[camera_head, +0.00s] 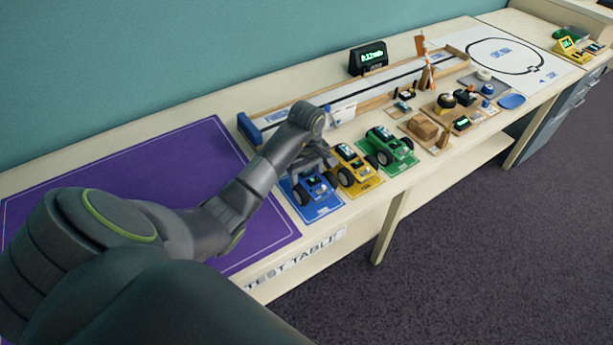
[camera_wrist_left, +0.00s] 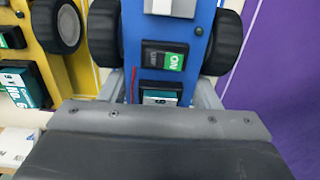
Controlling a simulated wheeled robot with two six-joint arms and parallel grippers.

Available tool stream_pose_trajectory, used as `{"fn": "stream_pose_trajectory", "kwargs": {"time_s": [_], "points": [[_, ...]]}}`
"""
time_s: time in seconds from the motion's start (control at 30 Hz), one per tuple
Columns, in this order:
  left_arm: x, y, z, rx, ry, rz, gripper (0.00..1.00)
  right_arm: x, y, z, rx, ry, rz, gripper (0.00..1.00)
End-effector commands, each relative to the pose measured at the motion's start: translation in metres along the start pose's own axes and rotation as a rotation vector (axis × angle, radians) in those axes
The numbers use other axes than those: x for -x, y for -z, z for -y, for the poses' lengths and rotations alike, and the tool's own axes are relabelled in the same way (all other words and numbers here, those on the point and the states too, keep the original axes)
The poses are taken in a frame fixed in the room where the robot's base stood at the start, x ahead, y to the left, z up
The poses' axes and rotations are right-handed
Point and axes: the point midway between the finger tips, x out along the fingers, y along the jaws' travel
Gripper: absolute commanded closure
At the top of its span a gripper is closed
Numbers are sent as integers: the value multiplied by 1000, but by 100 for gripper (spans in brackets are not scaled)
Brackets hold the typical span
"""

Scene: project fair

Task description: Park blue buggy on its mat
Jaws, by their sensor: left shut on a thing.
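The blue buggy (camera_head: 310,190) stands over its blue mat (camera_head: 322,209) near the front edge of the test table. It has black wheels, and its blue body (camera_wrist_left: 185,25) fills the middle of the left wrist view with a switch marked ON. My left gripper (camera_head: 318,164) is at the buggy's back end and shut on it; the arm hides part of that end. Whether the wheels touch the mat cannot be told. My right gripper is not in view.
The yellow buggy (camera_head: 352,170) stands close beside the blue one, with the green buggy (camera_head: 388,146) beyond it. A purple mat (camera_head: 190,155) lies to the left. Behind is a wooden-walled track (camera_head: 290,112) with a blue end block (camera_head: 249,129).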

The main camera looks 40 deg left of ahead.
Motion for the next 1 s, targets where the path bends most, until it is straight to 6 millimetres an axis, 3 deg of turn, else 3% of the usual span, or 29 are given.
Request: {"fn": "stream_pose_trajectory", "kwargs": {"time_s": [1.0], "points": [[-5,0,-1,0,-2,-1,63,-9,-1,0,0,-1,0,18]]}}
